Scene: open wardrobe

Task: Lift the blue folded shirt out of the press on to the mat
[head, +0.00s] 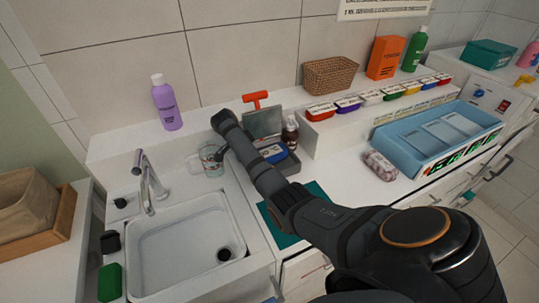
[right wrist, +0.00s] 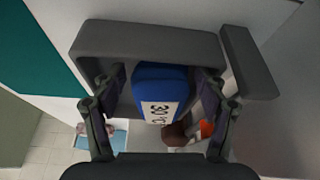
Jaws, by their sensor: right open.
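The blue folded shirt (head: 273,152) lies in the grey press (head: 286,165), whose plate stands raised with an orange handle (head: 256,97). In the right wrist view the shirt (right wrist: 160,80) shows a white label and sits inside the press's grey frame (right wrist: 150,38). My right gripper (right wrist: 158,95) is open, with a finger to each side of the shirt in that view; I cannot tell whether they touch it. In the head view my arm hides the gripper and part of the press. The teal mat (head: 313,190) lies in front, partly under my arm. My left gripper is out of view.
A sink (head: 185,235) with a tap (head: 150,185) and a clear cup (head: 212,158) are left of the press. A patterned bundle (head: 380,165) and a blue tray (head: 410,155) are to the right.

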